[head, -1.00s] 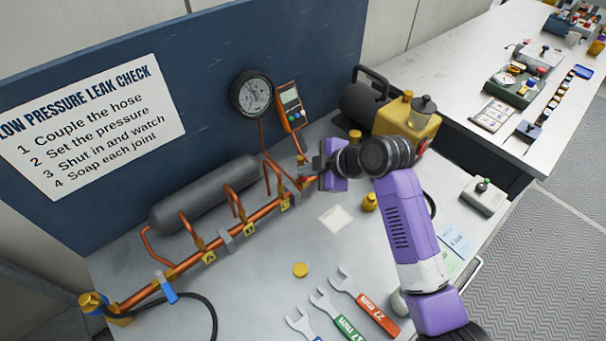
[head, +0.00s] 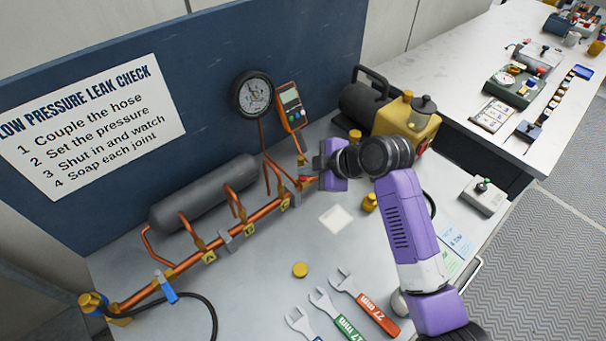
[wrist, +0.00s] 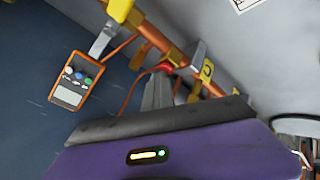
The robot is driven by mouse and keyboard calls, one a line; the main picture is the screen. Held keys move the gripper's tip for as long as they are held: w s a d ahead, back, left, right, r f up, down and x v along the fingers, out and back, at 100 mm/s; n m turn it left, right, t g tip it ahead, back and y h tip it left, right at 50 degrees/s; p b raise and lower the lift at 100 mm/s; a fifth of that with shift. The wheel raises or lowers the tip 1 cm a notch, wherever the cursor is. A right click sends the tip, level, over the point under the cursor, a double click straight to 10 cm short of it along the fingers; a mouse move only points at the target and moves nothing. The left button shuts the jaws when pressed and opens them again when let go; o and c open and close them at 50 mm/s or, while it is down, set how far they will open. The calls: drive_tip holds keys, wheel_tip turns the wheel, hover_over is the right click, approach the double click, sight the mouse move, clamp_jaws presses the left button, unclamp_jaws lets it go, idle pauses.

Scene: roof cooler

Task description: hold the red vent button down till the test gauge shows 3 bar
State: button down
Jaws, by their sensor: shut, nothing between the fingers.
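The red vent button (wrist: 166,67) sits at the end of the copper pipe; in the head view it is a small red spot (head: 304,180) mostly hidden by my gripper. My gripper (head: 313,176) is shut and empty, its fingertips right at the button. In the wrist view the shut fingers (wrist: 158,85) overlap the button's lower edge; I cannot tell how far it is pressed. The round test gauge (head: 254,94) hangs on the blue panel above, with a white needle on a dark face. Its numbers are too small to read.
An orange handheld meter (head: 291,106) is beside the gauge. The copper pipe (head: 265,210) with yellow tags runs left along the bench, before a grey cylinder (head: 205,193). A yellow pump (head: 408,120) stands behind my arm. Several wrenches (head: 364,301) lie in front.

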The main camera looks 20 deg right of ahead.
sight(306, 179)
idle(0.8)
drive_tip(key=shift+r+p, duration=0.7)
drive_tip(key=shift+r, duration=0.15)
drive_tip(key=shift+r, duration=0.1)
wheel_tip(306, 179, up, 5)
drive_tip(key=p, duration=0.3)
drive_tip(key=shift+p, duration=0.4)
idle(3.1)
